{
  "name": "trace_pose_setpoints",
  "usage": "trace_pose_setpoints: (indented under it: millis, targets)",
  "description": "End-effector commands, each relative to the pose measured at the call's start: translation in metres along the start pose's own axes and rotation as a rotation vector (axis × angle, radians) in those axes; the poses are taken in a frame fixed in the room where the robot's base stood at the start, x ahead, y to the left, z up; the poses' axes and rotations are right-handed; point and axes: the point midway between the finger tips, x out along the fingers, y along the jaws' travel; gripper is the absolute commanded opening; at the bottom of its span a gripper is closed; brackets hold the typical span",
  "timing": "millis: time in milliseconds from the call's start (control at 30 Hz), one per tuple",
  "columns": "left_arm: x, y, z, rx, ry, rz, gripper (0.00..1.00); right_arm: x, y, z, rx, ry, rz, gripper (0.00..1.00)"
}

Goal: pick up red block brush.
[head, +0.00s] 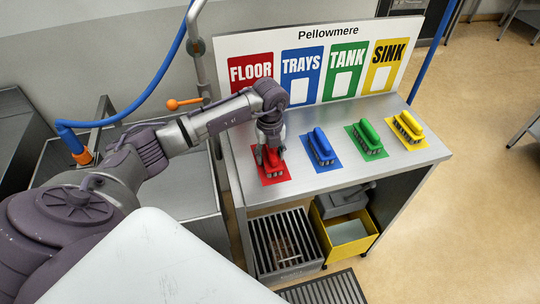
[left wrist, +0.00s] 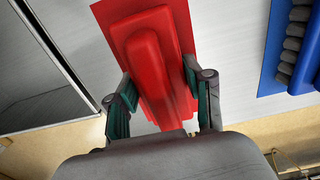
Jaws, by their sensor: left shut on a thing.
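The red block brush (head: 272,159) rests on the red mat (head: 275,178) at the left end of the steel table, under the red FLOOR sign. My left gripper (head: 268,148) has come down over it from above. In the left wrist view the red block brush (left wrist: 155,60) lies between the two fingers of my left gripper (left wrist: 160,103), which are shut on its body. The red mat (left wrist: 110,10) shows beneath the brush. The brush's underside is hidden. My right gripper is not in either view.
Blue (head: 321,145), green (head: 368,137) and yellow (head: 408,126) brushes sit on matching mats to the right. The sign board (head: 320,60) stands along the table's back. A grated crate (head: 285,245) and a yellow bin (head: 347,234) are below. A blue hose (head: 140,105) hangs at left.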

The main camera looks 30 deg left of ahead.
Motion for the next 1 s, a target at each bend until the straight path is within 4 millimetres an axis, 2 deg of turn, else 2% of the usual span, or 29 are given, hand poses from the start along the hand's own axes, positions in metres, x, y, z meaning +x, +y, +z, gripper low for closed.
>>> trace_pose_setpoints:
  millis: [267,433,800,1000]
  targets:
    - [-0.011,-0.001,0.001,0.000,-0.001,-0.003,0.15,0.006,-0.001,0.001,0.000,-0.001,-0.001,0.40]
    - [-0.037,-0.001,0.001,0.001,-0.005,-0.005,0.15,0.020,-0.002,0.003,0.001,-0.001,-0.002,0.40]
    - [-0.086,-0.033,-0.073,0.007,-0.001,-0.006,0.15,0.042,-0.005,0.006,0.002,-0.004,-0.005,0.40]
    - [-0.105,-0.042,-0.098,0.002,-0.002,-0.002,0.15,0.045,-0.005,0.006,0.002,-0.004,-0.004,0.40]
